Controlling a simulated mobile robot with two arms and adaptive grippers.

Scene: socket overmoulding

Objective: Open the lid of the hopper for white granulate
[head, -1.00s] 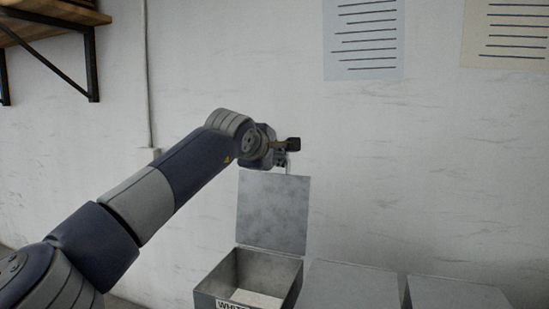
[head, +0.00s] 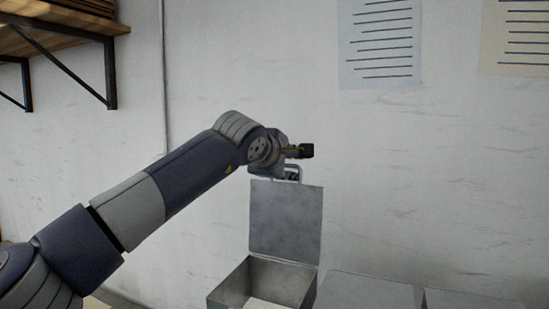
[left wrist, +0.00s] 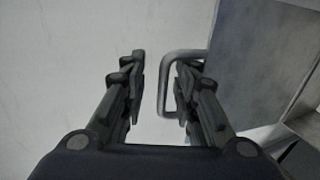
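The grey metal lid (head: 286,222) of the white granulate hopper (head: 232,288) stands upright at the back of the box in the head view. The box is open at the top, with pale contents low inside; its lower front is cut off. The lid's loop handle (left wrist: 164,85) shows in the left wrist view, left of the lid (left wrist: 262,60). My left gripper (left wrist: 158,85) is open at the handle. The handle's outer bar lies between its fingers, and the right finger overlaps the loop. Contact cannot be told. My right gripper is not in view.
Closed grey boxes (head: 368,292) stand to the right of the hopper, cut off by the lower edge. A white wall (head: 430,190) is behind. A wooden shelf (head: 60,35) on black brackets hangs upper left. Paper sheets (head: 380,45) hang on the wall.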

